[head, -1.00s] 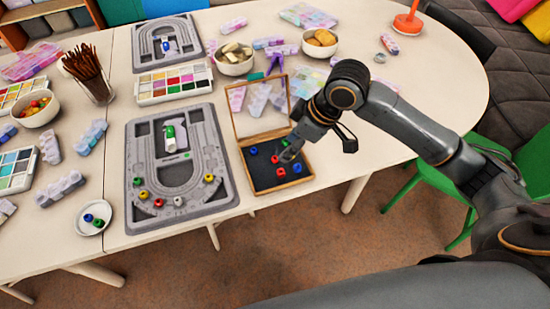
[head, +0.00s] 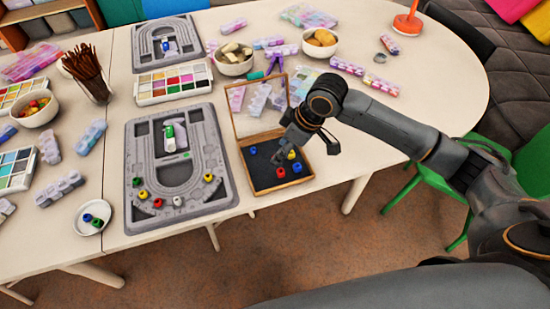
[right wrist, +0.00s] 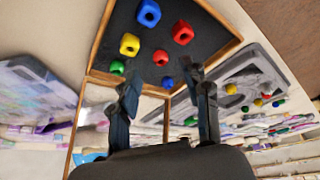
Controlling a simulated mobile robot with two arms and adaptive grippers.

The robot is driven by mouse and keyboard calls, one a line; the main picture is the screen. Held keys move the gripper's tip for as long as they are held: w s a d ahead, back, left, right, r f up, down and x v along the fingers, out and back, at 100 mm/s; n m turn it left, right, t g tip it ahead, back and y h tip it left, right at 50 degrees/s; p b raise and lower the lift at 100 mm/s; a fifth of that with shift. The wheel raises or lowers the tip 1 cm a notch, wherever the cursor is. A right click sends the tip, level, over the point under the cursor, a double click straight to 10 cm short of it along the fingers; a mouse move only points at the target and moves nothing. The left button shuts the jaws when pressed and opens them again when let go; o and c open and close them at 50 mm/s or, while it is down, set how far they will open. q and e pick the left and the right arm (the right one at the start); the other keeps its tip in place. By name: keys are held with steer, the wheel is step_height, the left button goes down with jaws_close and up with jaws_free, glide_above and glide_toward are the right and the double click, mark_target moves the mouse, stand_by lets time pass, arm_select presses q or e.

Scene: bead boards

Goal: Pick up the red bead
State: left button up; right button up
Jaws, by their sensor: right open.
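A hinged wooden box (head: 266,190) with a dark lining lies open on the table. In the head view it shows a red bead (head: 280,172), a blue bead (head: 297,168), a yellow bead (head: 291,155) and another blue bead (head: 252,151). The right wrist view shows two red beads in it, a larger one (right wrist: 182,32) and a smaller one (right wrist: 160,58) closer to my fingers. My right gripper (right wrist: 166,92) is open and empty over the box, its fingers apart. In the head view it hides part of the box. My left gripper is not in view.
A grey bead board (head: 225,195) with several beads lies left of the box. The box's raised lid (head: 234,125) stands behind the beads. Bowls (head: 234,68) and pastel pill-style cases (head: 347,66) stand farther back. The table's front edge is close to the box.

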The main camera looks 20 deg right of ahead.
steer(key=x, duration=0.3)
steer(key=shift+a+f, duration=0.15)
steer(key=shift+f, duration=0.2)
steer(key=c, duration=0.8)
steer(key=shift+r, duration=0.1)
steer(key=shift+c, duration=0.2)
